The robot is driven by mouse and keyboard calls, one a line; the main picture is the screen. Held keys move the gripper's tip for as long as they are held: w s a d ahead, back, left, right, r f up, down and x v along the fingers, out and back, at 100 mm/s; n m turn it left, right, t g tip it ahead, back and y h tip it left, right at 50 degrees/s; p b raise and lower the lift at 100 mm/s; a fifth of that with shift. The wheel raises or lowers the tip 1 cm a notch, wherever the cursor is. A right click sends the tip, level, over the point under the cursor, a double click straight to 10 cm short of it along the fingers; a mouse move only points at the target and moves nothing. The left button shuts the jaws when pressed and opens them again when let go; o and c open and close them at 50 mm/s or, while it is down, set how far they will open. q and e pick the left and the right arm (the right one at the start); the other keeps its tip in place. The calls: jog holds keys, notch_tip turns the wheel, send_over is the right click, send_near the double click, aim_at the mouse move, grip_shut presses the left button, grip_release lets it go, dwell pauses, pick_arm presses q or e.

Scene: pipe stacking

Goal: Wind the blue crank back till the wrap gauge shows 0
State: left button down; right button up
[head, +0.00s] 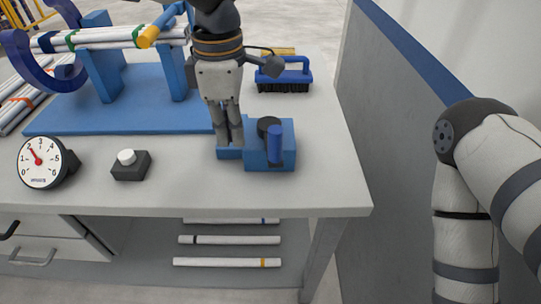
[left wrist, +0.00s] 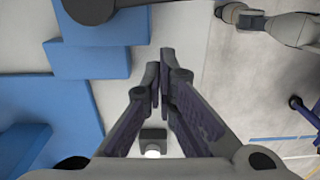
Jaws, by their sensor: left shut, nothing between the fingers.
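The blue crank (head: 275,145) has an upright blue handle and a dark round hub on a blue block near the table's front. My left gripper (head: 230,138) points down just left of the crank handle, apart from it. Its fingers are shut and empty; they also show together in the left wrist view (left wrist: 160,92). The wrap gauge (head: 42,162) is a white dial at the table's left front. Its red needle points up and left, near 2. My right arm shows at the right of the head view, but its gripper is out of view.
A dark box with a white button (head: 129,166) stands between gauge and crank. A blue rack (head: 104,70) holds white pipes behind. A blue brush (head: 284,78) lies behind the crank. A grey panel (head: 387,110) stands right of the table. The front right tabletop is clear.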

pick_arm(q)
jog(key=shift+w+a, duration=0.4)
jog(key=shift+a, duration=0.05)
notch_tip(320, 180, up, 10)
jog(key=s+d+p, duration=0.1)
jog(key=p, duration=0.1)
jog(key=shift+s+d, duration=0.2)
pick_arm(e)
jog(key=w+r+t, duration=0.1)
jog(key=w+r, duration=0.1)
jog(key=shift+w+r, duration=0.3)
jog(key=shift+w, duration=0.1)
pick_arm(q)
jog(key=shift+f, duration=0.15)
